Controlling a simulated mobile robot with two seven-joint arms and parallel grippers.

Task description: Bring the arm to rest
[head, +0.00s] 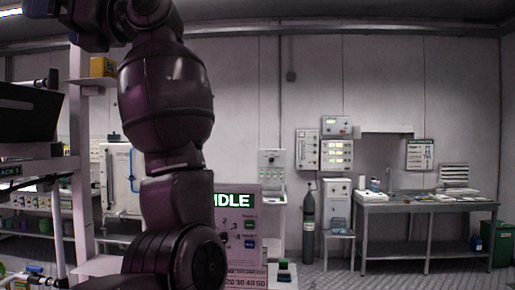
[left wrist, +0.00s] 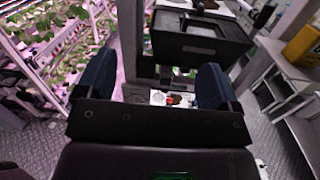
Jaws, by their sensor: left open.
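My left arm (head: 165,90) rises large through the left half of the head view, its upper part bent toward the top left corner. My left gripper (head: 42,9) is at that corner, high up and partly cut off by the frame edge. In the left wrist view, the two blue fingers of the left gripper (left wrist: 156,72) stand wide apart with nothing between them. Beyond them are a post and a black box (left wrist: 200,42), apart from the fingers. My right gripper is in neither view.
A rack with plants (left wrist: 45,30) stands at the left in the wrist view. A yellow box (head: 103,67) sits on a shelf near the arm. An IDLE sign (head: 243,225) stands partly behind my arm. A steel table (head: 425,204) is far right, with open floor before it.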

